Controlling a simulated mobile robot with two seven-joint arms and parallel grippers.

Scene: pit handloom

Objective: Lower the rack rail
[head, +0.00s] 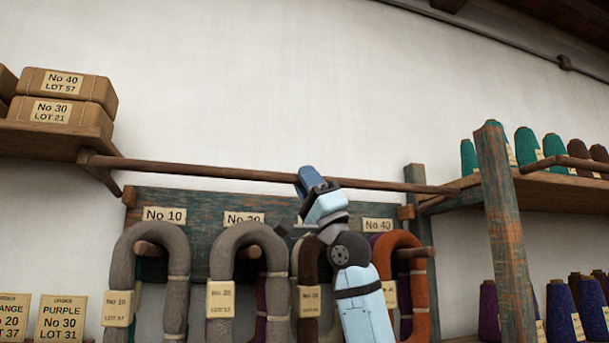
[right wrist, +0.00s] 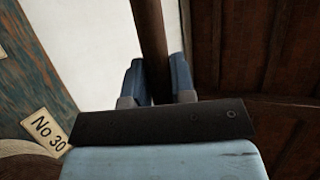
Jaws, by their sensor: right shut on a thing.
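The rack rail (head: 226,171) is a long thin brown wooden bar. It runs across the front of the hank rack, from the bracket under the left shelf to the post at the right. My right gripper (head: 307,178) reaches up from below and is shut on the rail right of its middle. In the right wrist view the rail (right wrist: 150,40) passes between the two blue fingers (right wrist: 158,82). My left gripper is not in view.
Several yarn hanks, one grey (head: 172,262) and one orange (head: 420,300), hang on pegs below the rail before a green board (head: 190,204). Shelves hold wrapped packs (head: 70,84) at left and cones (head: 527,146) at right. A wooden post (head: 505,230) stands at right.

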